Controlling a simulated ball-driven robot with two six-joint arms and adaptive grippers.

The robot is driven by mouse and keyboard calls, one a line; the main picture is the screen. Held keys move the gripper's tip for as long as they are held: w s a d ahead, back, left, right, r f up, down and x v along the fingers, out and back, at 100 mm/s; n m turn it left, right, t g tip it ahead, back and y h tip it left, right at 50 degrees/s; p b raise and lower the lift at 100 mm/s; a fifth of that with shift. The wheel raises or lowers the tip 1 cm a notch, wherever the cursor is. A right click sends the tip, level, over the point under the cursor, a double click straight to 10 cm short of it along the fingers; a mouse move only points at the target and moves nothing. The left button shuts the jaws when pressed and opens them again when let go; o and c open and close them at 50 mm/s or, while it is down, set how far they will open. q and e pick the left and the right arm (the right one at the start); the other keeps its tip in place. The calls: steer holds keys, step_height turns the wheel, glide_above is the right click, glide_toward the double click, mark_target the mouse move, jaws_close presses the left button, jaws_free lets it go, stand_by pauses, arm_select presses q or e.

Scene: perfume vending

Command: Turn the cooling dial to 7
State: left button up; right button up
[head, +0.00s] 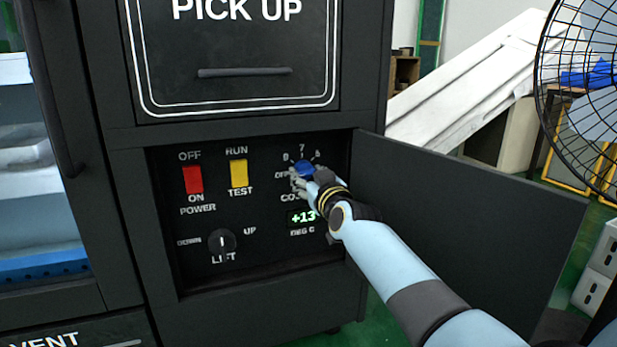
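The cooling dial (304,170) is a blue knob at the upper right of the control panel, inside an open compartment. The numbers 9, 7 and 5 show around its top, with 7 straight above it. My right gripper (301,182) is at the dial, its fingers around the lower part of the knob. The fingers are small here, and I cannot tell whether they grip it. The knob's pointer is not clear, and part of the label below is hidden by my gripper. A green display (302,217) under it reads +13 DEG C. My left gripper is not in view.
The panel also holds a red power switch (193,180), a yellow run/test switch (239,173) and a lift knob (222,241). The open dark door (470,215) stands to the right, behind my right arm. A pick-up hatch (236,60) is above. A fan (590,100) is at far right.

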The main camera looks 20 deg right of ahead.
steer(key=c, duration=0.7)
